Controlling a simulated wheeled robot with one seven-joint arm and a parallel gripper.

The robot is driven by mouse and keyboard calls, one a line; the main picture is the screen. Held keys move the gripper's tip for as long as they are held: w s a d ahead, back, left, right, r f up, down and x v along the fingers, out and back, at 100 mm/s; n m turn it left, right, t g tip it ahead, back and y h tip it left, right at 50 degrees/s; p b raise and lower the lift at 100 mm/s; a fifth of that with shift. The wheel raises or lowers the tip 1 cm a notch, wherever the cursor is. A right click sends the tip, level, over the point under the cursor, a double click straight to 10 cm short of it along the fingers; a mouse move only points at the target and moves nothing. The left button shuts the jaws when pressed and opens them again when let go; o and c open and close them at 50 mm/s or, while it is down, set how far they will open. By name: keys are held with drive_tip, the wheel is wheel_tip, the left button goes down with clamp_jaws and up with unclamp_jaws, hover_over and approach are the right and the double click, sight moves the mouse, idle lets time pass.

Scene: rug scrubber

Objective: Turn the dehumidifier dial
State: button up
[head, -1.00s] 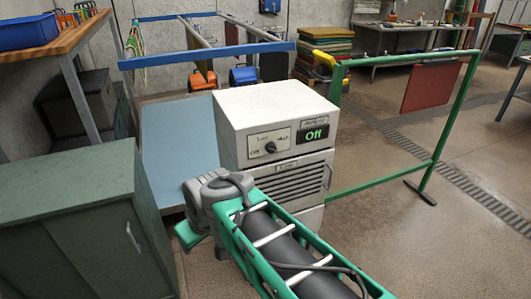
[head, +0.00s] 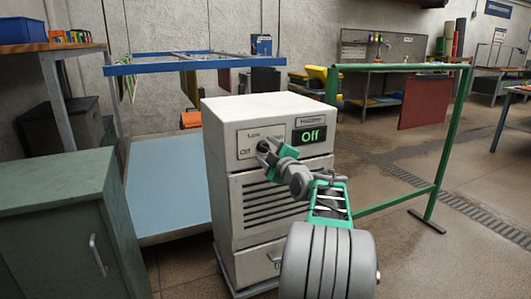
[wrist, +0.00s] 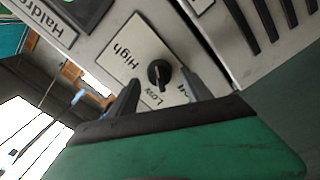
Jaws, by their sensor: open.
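The dehumidifier (head: 262,111) is a white cabinet in the middle of the head view, with a lit green "Off" display (head: 312,135). Its black dial (wrist: 159,74) shows in the wrist view on a white label plate marked "High" and "Low". In the head view the dial is mostly hidden behind my fingers. My gripper (head: 268,149) is at the front panel, also seen in the wrist view (wrist: 160,92). Its two fingers are open, one on each side of the dial. I cannot tell whether they touch it.
A green cabinet (head: 60,205) stands at the left, near the dehumidifier. A green frame (head: 452,140) with a red panel (head: 425,102) stands at the right. A blue-railed rack (head: 195,64) is behind. The floor at the right is fairly open.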

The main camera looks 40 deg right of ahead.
drive_tip(key=shift+x, duration=0.8)
drive_tip(key=shift+c, duration=0.5)
clamp_jaws()
